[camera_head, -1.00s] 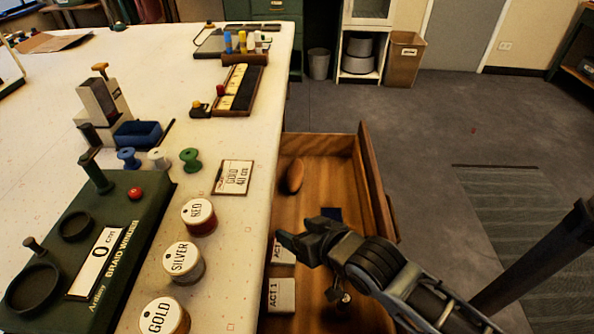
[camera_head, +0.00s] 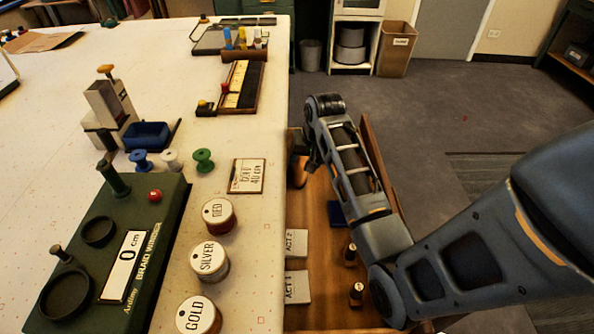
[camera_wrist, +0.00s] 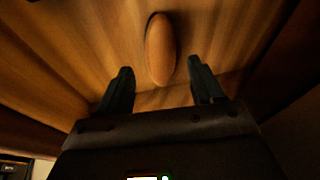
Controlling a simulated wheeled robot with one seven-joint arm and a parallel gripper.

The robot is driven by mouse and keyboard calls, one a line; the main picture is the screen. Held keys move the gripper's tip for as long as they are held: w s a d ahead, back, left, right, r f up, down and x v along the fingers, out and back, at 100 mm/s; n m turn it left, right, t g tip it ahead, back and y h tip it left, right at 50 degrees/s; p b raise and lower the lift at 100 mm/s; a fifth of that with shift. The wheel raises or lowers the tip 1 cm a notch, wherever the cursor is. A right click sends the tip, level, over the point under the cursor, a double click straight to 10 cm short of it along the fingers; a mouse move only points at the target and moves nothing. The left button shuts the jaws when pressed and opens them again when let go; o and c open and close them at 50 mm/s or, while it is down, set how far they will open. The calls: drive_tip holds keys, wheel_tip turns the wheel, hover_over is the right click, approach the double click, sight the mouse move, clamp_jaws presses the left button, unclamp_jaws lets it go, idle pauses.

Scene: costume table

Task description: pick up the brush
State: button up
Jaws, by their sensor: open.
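The brush (camera_head: 300,175) is a brown, oval wooden piece lying at the far end of the open drawer (camera_head: 325,285). In the head view my wrist partly covers it. In the wrist view the brush (camera_wrist: 160,48) shows whole, upright in the picture, just beyond the fingertips and roughly centred between them. My gripper (camera_wrist: 161,76) is open and empty, with one dark finger on each side. In the head view my gripper (camera_head: 303,154) is over the far part of the drawer, its fingers hard to make out.
The drawer also holds two cards, ACT 2 (camera_head: 296,243) and ACT 1 (camera_head: 297,286), two small dark bottles (camera_head: 351,255) and a dark blue item (camera_head: 336,213). Its wooden walls are close around my gripper.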

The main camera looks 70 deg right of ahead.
sight(301, 167)
drive_tip(key=shift+w+d+r, duration=0.1)
drive_tip(key=shift+d+r, duration=0.15)
drive_tip(key=shift+d, duration=0.3)
drive_tip(key=shift+x, duration=3.85)
drive_tip(key=shift+d, duration=0.1)
drive_tip(key=shift+c, duration=0.2)
drive_tip(key=shift+w, duration=0.1)
drive_tip(key=c, duration=0.9)
drive_tip(key=shift+o, duration=0.2)
drive_tip(key=shift+r, duration=0.1)
